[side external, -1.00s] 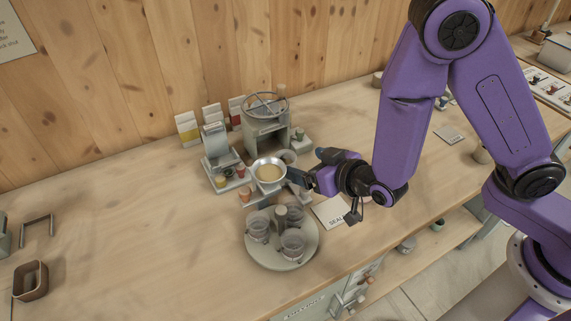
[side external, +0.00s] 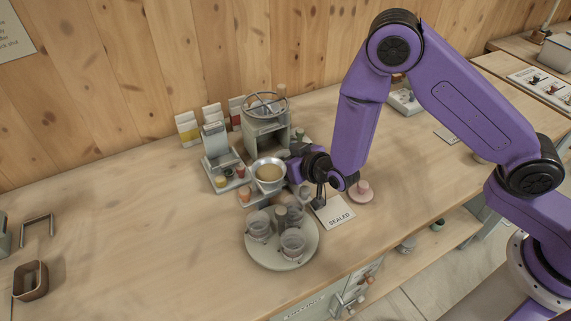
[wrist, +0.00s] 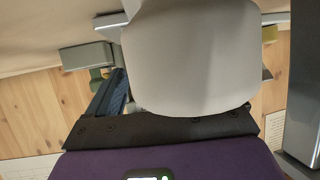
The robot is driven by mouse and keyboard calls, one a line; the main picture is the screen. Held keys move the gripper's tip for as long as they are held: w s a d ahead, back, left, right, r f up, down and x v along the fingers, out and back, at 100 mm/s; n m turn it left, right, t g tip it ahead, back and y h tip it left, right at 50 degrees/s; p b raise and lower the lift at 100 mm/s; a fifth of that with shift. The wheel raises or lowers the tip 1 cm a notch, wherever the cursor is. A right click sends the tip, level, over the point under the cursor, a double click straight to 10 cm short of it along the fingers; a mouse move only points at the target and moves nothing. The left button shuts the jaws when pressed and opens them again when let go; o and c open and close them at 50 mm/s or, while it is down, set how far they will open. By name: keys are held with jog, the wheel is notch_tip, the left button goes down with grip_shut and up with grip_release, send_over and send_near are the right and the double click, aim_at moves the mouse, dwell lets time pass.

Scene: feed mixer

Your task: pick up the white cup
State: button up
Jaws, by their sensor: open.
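A pale round cup-like vessel (side external: 268,171) with tan contents stands in front of the grey mixing machine in the side view. I take it for the white cup, but cannot be sure. My gripper (side external: 291,168) is close at its right side; the side view does not show whether they touch. In the wrist view a large smooth off-white surface (wrist: 190,60) fills the middle, very close to the camera. A dark blue finger shows to its left; the other finger is hidden. My gripper is open.
A round tray (side external: 283,262) with several clear cups stands just in front. A grey machine (side external: 266,125) and a smaller grey stand (side external: 217,150) are close behind. A card marked SEALED (side external: 334,212) and a pink cup (side external: 362,188) on a saucer lie to the right.

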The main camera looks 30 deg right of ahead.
jog(key=shift+w+a+f, duration=0.1)
jog(key=shift+w+f, duration=0.15)
jog(key=shift+w, duration=0.25)
jog(key=c, duration=1.1)
jog(key=shift+r, duration=0.1)
